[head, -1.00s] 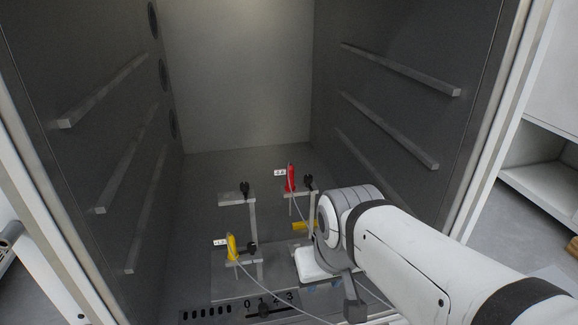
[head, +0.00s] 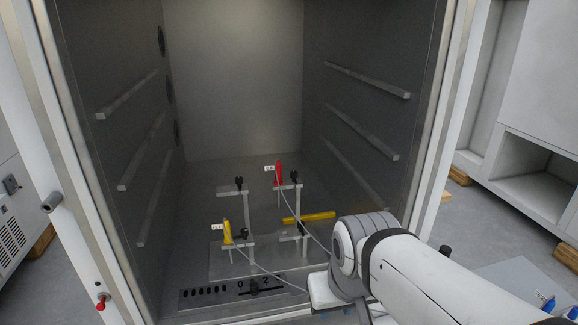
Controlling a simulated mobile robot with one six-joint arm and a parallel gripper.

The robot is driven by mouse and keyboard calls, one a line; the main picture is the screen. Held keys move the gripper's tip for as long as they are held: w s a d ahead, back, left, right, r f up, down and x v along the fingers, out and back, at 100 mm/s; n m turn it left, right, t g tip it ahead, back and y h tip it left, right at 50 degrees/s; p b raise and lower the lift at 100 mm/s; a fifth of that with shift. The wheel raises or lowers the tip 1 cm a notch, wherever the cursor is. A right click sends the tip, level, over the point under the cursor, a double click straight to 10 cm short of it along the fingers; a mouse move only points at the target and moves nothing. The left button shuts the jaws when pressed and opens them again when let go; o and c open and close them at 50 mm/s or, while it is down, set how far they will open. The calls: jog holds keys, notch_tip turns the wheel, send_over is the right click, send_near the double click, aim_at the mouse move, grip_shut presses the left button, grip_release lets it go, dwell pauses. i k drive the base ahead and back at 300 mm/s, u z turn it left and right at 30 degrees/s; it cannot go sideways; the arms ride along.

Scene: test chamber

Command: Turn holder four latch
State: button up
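Inside the open chamber stand several grey holders with black latches. The back left holder (head: 247,197) is empty, with its latch (head: 238,182) on top. The back right holder (head: 299,196) carries a red probe (head: 278,174), with its latch (head: 294,176) beside it. The front left holder (head: 240,245) carries a yellow probe (head: 227,233), with its latch (head: 250,238) beside it. The front right holder shows a black latch (head: 302,228) near my arm. Labels are too small to read, so I cannot tell which is holder four. My arm reaches in from the lower right; its gripper fingers are not visible.
A panel with numbers and a black slider (head: 262,290) is at the front edge. Probe cables run forward across the floor. Side walls carry shelf rails (head: 365,81).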

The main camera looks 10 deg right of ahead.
aim_at(294, 173)
jog(key=z, duration=1.2)
jog(key=k, duration=0.75)
jog(key=u, duration=0.85)
jog(key=i, duration=1)
jog(key=u, duration=0.05)
